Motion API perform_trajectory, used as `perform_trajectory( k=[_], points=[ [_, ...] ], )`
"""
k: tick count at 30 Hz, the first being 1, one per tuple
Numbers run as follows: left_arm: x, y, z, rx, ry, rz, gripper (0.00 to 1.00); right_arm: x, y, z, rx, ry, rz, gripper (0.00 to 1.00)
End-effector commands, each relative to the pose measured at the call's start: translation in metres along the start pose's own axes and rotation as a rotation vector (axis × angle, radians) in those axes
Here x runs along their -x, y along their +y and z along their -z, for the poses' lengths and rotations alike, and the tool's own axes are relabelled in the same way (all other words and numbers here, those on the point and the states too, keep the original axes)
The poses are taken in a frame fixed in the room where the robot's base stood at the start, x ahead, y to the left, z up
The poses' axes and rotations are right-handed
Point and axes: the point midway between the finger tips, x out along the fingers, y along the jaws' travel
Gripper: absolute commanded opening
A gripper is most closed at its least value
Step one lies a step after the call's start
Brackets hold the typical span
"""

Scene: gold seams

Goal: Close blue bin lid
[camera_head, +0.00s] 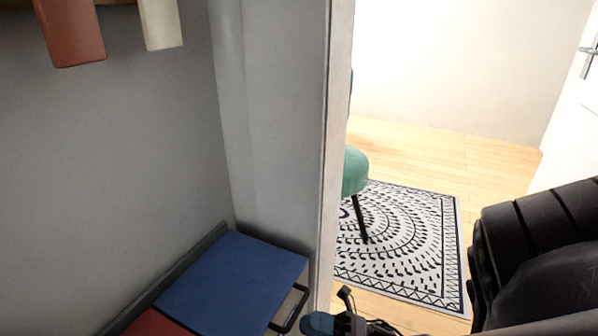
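The blue bin lid (235,283) is at the bottom of the head view, against the grey wall. It lies roughly flat; I cannot tell whether a small gap is left under its front edge. A dark handle (290,309) shows below its right edge, on the bin's front. My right gripper (338,316) is at the bottom edge of the view, just right of the handle and apart from the lid. It is partly cut off, so its opening is unclear. My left gripper is not in view.
A red lid (155,325) lies beside the blue one. A door frame (334,150) rises right of the bin. Beyond it are a patterned rug (410,240) and a green chair (355,172). Red and cream items (73,30) hang at upper left.

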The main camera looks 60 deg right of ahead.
Motion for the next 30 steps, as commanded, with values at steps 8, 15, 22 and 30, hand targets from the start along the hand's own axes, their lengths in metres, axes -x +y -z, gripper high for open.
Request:
perform_trajectory(
  k=[8,15,22,30],
  points=[
    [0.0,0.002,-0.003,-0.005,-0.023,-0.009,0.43,0.046,0.001,-0.001,0.001,0.0,0.0,0.22],
    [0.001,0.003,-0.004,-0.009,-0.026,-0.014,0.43,0.062,0.001,-0.001,0.001,0.001,-0.003,0.22],
    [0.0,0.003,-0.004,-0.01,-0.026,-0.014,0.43,0.063,0.001,-0.001,0.002,0.001,-0.004,0.22],
    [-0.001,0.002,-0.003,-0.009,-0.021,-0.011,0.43,0.063,0.001,-0.001,0.001,0.001,-0.003,0.22]
  ],
)
